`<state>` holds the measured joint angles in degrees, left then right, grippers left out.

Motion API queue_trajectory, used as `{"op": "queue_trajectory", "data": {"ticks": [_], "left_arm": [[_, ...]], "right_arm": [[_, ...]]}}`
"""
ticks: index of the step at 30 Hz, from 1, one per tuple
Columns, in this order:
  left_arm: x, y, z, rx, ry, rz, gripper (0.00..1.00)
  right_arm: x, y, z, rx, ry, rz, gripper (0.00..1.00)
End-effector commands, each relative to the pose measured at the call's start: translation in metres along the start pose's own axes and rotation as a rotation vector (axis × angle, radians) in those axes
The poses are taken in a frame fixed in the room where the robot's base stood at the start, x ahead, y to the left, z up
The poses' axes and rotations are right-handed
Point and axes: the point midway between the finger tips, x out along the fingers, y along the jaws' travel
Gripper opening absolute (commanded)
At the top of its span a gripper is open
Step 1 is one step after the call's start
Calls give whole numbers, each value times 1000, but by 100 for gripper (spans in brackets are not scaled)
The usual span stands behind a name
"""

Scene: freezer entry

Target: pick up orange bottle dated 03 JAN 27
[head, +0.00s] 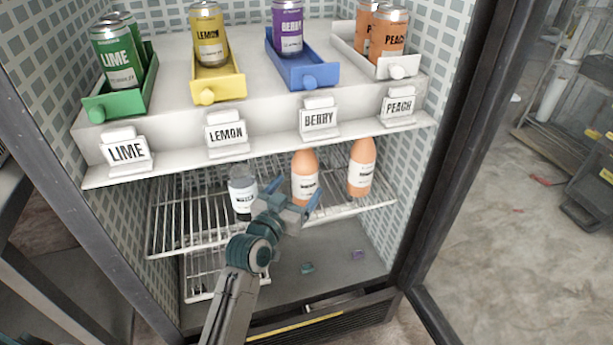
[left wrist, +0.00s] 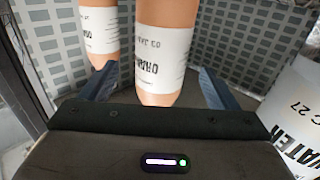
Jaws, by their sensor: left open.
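Two orange bottles stand upright on the wire shelf: a middle one (head: 305,174) and a right one (head: 362,168). My left gripper (head: 292,205) is open at the middle bottle, its blue fingers spread to either side of it. In the left wrist view, this middle bottle (left wrist: 163,52) stands between the open fingers (left wrist: 157,90), with no clear grip on it. The right-hand bottle shows there at the left (left wrist: 100,30). Both carry white labels; I cannot read their dates in full. My right gripper is out of view.
A water bottle (head: 242,190) stands left of the gripper, close by; it also shows in the left wrist view (left wrist: 290,115). Above is a white ledge (head: 270,150) with name signs and can trays. The cabinet's right wall is near the right bottle.

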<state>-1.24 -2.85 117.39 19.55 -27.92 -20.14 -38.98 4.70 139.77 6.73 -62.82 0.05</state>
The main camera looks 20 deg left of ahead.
Motion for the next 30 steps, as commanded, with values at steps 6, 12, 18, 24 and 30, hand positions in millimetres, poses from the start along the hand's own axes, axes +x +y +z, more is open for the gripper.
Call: {"op": "queue_trajectory", "data": {"ticks": [6,12,18,24,30], "left_arm": [[22,-1,-3,0,1,0,82],[49,-2,-3,0,-1,0,82],[55,-2,-3,0,-1,-1,82],[54,-2,-3,0,-1,-1,65],[54,-2,-3,0,-1,-1,26]], "right_arm": [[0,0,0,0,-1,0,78],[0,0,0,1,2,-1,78],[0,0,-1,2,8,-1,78],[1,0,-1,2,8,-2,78],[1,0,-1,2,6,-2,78]]}}
